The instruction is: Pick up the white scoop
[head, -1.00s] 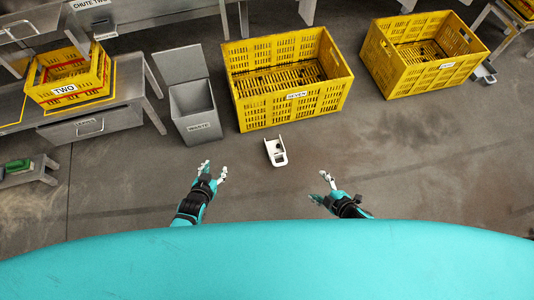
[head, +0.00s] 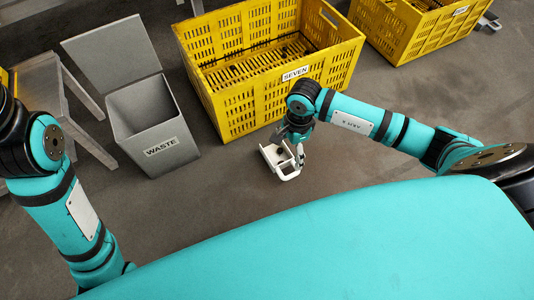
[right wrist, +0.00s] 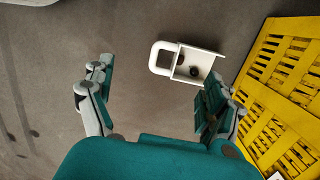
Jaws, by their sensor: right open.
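The white scoop (head: 270,156) lies on the floor in front of the yellow crate marked SEVEN. In the right wrist view the scoop (right wrist: 207,57) has a loop handle on its left and a small dark spot or item in its pan. My right gripper (head: 297,139) is over and beside the scoop in the head view and hides part of it. In the right wrist view my right gripper (right wrist: 160,78) is open, with nothing between its fingers. The scoop shows ahead of the fingertips, nearer the right-hand finger. My left arm shows, but its gripper does not.
The yellow crate SEVEN (head: 236,108) stands close behind the scoop. A grey WASTE bin (head: 163,150) with its lid up stands to the left. Another yellow crate (head: 402,35) is at the upper right. The floor left of the scoop is clear.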

